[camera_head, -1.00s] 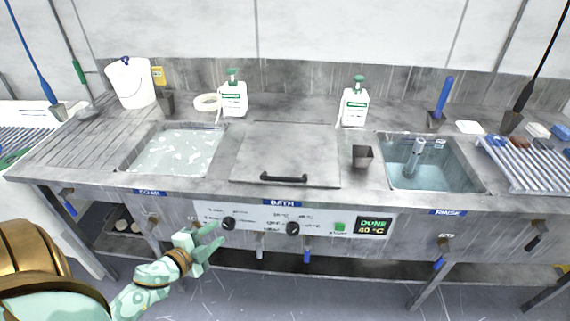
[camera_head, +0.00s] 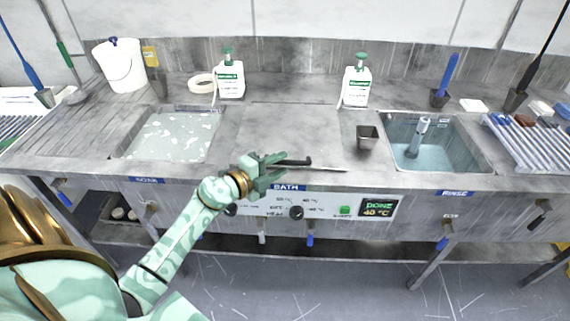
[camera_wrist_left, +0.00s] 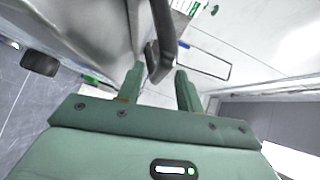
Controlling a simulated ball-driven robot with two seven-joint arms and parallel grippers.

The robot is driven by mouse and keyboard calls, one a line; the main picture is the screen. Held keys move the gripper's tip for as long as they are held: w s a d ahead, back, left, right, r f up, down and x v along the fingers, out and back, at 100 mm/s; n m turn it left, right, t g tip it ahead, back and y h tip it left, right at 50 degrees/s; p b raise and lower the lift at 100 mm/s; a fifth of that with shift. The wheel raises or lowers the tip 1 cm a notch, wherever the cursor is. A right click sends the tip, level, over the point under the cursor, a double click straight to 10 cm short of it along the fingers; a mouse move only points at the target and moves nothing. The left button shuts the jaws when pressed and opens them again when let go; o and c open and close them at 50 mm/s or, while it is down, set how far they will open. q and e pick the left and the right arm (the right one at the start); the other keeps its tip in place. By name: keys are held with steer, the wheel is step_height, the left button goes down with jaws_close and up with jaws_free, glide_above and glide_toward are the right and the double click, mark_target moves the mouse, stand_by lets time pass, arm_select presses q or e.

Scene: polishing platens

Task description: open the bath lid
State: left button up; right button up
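The bath lid (camera_head: 290,130) is a flat grey metal plate lying closed over the middle basin, above the blue BATH label (camera_head: 289,187). Its dark bar handle (camera_head: 295,162) runs along the front edge. My left gripper (camera_head: 272,168) is at the left end of this handle and hides part of it. In the left wrist view the green fingers (camera_wrist_left: 160,88) are apart, with the dark handle (camera_wrist_left: 163,40) reaching between them. A gap shows beside the handle, so the fingers are not closed on it. My right gripper is not in view.
The soak basin (camera_head: 118,150) is left of the lid, and the rinse basin (camera_head: 484,160) with a tap is right. A dark cup (camera_head: 367,139) stands just right of the lid. Two white pump bottles (camera_head: 230,79) (camera_head: 356,86) stand behind it. The control panel (camera_head: 330,207) is below.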

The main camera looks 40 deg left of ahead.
arm_select(q)
steer(key=shift+x, duration=1.25)
jaws_close()
